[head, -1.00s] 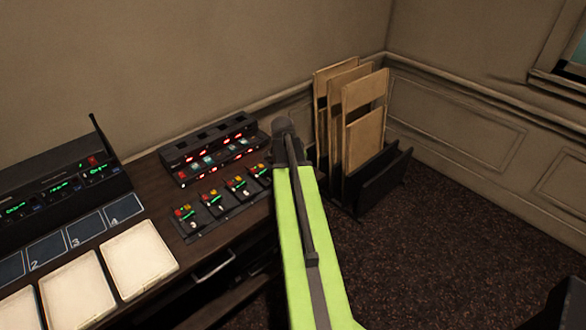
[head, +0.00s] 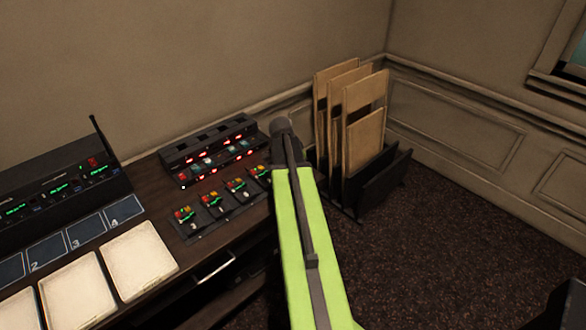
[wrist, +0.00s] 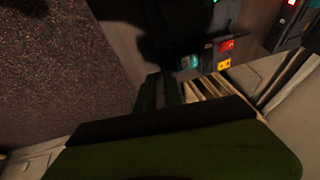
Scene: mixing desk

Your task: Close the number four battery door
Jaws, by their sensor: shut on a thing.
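A row of small dark packs (head: 215,206) with red, yellow and green parts lies near the desk's right end. Numbers show in front of some of them, such as a 3; I cannot read a 4 there. The rightmost pack (head: 257,172) is partly covered by my arm. In the wrist view a pack (wrist: 207,58) with a teal part and red and yellow blocks lies just beyond my gripper (wrist: 160,92). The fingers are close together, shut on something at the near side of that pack. What they hold is too dark to make out. No battery door is clearly distinguishable.
A charger-like rack (head: 210,150) with red lights stands behind the packs. White trays (head: 140,260) and numbered dark squares (head: 87,229) lie to the left. A black stand (head: 385,180) with upright boards is right of my arm. The carpet (head: 430,250) is clear.

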